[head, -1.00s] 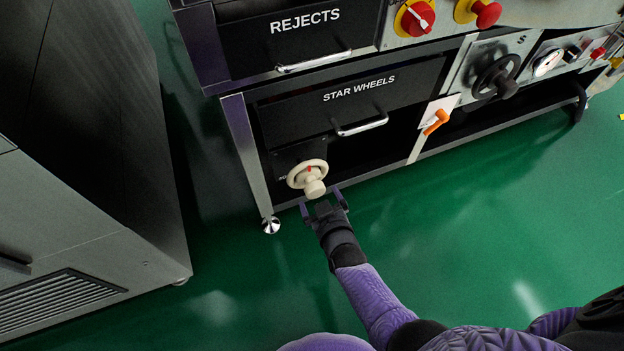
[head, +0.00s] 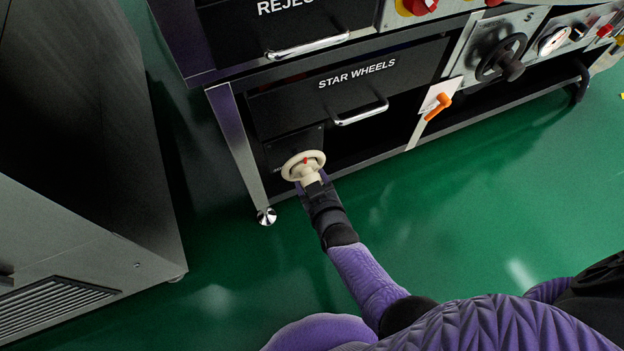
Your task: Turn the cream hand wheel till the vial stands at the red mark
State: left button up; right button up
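The cream hand wheel (head: 290,164) is on a dark panel low at the left end of the machine, below the star wheels drawer. A small red spot shows near its hub, and a cream knob stands out towards me at its lower right. The fingers and knob hide part of the wheel's lower edge. I cannot make out the vial or the red mark it belongs to.
The star wheels drawer (head: 345,85) has a bar handle above the wheel. An orange lever (head: 438,106) and a black hand wheel (head: 500,58) are to the right. A machine leg (head: 240,150) stands just left of the wheel; a grey cabinet (head: 80,130) is farther left. Green floor is clear in front.

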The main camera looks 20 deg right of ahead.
jog(key=c, duration=0.6)
jog(key=shift+o, duration=0.2)
